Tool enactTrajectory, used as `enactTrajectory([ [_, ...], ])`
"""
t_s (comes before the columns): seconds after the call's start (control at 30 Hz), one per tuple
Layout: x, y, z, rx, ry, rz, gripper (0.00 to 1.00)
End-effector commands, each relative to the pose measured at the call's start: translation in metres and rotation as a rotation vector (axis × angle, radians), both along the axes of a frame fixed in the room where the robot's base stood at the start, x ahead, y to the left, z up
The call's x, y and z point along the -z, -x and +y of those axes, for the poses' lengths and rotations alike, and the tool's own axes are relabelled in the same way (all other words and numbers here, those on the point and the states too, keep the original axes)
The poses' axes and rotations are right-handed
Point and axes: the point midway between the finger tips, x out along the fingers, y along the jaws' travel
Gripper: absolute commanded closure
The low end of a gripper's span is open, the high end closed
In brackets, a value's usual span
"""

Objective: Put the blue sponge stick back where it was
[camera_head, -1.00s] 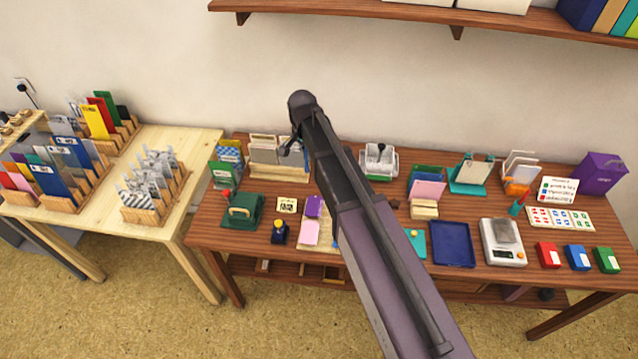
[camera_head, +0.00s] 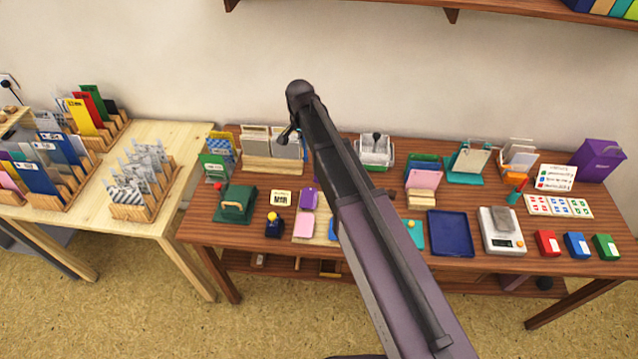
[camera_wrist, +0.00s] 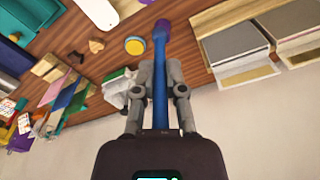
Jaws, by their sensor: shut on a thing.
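In the wrist view my gripper (camera_wrist: 158,84) is shut on the blue sponge stick (camera_wrist: 159,95), a slim blue rod. The stick points away from the palm, above the brown table, and its far end is darker and purplish. I cannot tell whether that end touches anything. A round yellow-topped item with a blue rim (camera_wrist: 135,46) lies just left of the stick. In the head view my arm hides the gripper and the stick.
The brown table (camera_head: 330,262) is crowded. A green press (camera_head: 236,204), a blue tray (camera_head: 450,234), a scale (camera_head: 501,231) and red, blue and green boxes stand along its front. Card racks (camera_head: 271,160) line the back. A pale table (camera_head: 180,215) adjoins at left.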

Motion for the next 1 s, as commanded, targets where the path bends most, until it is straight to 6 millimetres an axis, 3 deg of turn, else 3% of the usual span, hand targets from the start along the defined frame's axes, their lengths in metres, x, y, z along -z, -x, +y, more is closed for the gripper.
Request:
enactTrajectory([
  [0.03, 0.015, -0.011, -0.003, 0.004, 0.001, -0.002, 1.0],
  [0.1, 0.026, -0.022, -0.008, 0.008, 0.001, -0.005, 1.0],
  [0.4, 0.062, -0.061, -0.027, 0.02, 0.003, -0.015, 1.0],
  [0.6, 0.069, -0.071, -0.034, 0.024, 0.004, -0.019, 1.0],
  [1.0, 0.069, -0.071, -0.034, 0.023, 0.003, -0.02, 1.0],
])
